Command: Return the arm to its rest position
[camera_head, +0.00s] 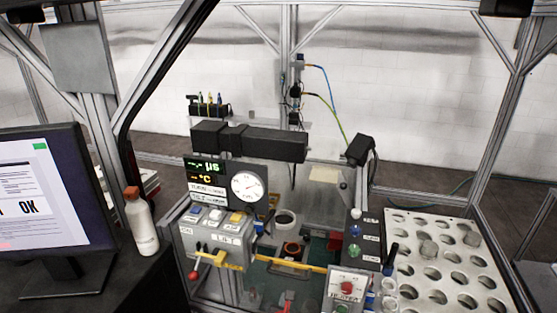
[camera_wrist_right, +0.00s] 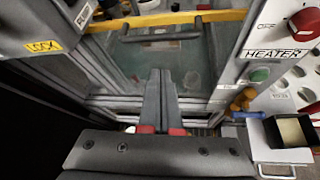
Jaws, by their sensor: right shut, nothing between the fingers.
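My right gripper (camera_wrist_right: 160,75) shows in the right wrist view, its two dark grey fingers pressed together with nothing between them. Red pads show at the finger bases, in front of a dark gripper body. The fingers point toward a clear panel (camera_wrist_right: 190,60) under a yellow bar (camera_wrist_right: 170,20). I cannot tell whether they touch it. In the head view I cannot clearly make out my right arm. My left gripper is in neither view.
A heater box (camera_wrist_right: 285,50) with a red knob stands right of the fingers; it also shows in the head view (camera_head: 347,287). A labelled control box (camera_head: 213,240) is on the left. A perforated tray (camera_head: 440,262) is at right. A bottle (camera_head: 141,225) stands beside a monitor (camera_head: 50,200).

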